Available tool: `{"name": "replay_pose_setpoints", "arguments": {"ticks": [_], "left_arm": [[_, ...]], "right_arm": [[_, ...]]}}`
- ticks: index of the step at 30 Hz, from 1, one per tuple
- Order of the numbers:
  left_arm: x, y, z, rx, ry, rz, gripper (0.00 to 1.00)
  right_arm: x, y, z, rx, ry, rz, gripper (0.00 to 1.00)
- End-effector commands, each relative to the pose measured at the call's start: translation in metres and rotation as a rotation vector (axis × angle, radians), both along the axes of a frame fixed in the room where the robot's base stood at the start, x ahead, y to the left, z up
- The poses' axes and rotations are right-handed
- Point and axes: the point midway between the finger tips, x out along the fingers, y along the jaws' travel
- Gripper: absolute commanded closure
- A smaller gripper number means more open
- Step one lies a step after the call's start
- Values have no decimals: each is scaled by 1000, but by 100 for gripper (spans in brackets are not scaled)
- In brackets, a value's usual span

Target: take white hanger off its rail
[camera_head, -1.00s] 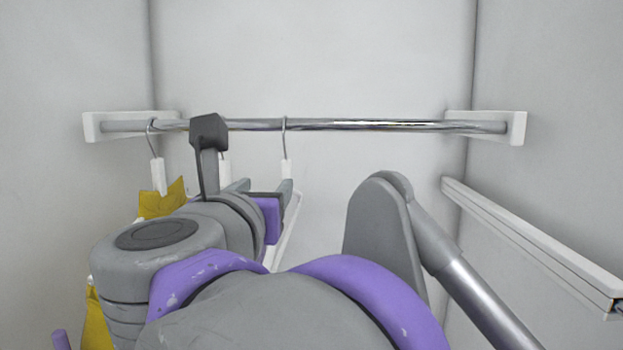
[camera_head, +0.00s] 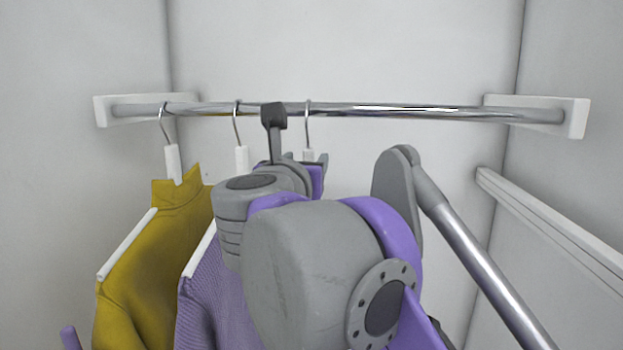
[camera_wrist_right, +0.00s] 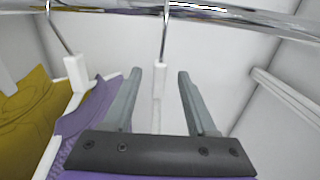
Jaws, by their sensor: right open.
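The bare white hanger (camera_head: 308,155) hangs by its metal hook from the chrome rail (camera_head: 400,110), rightmost of the three hangers. Its lower part is hidden behind my right arm in the head view. My right gripper (camera_head: 305,160) is open just below the rail, at the hanger's neck. In the right wrist view the white neck (camera_wrist_right: 160,80) appears in the gap between the two grey fingers of the right gripper (camera_wrist_right: 159,72), apart from both. I cannot tell how deep it sits between them. My left gripper is not in view.
Left of it, a white hanger (camera_head: 241,158) holds a purple knit garment (camera_head: 205,290), and another (camera_head: 172,160) holds a mustard sweater (camera_head: 150,270). The purple garment is close to the gripper's left. A white ledge (camera_head: 550,225) runs along the right wall. The rail's right half is empty.

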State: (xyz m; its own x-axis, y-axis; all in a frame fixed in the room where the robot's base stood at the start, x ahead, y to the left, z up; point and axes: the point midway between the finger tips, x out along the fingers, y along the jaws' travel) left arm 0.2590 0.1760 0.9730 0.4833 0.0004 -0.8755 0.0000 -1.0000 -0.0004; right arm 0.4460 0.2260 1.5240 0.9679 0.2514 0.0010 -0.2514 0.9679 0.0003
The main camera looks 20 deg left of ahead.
Motion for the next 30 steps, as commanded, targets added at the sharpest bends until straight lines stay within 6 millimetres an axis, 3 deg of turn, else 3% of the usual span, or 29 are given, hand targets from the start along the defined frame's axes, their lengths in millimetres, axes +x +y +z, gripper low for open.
{"name": "replay_pose_setpoints", "arguments": {"ticks": [5,13,22,30], "left_arm": [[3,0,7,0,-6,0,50],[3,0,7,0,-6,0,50],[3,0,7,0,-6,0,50],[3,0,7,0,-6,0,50]], "right_arm": [[20,5,2,1,-2,-2,43],[22,5,0,0,-1,0,44],[22,5,0,0,-1,0,98],[22,5,0,0,-1,0,100]]}}
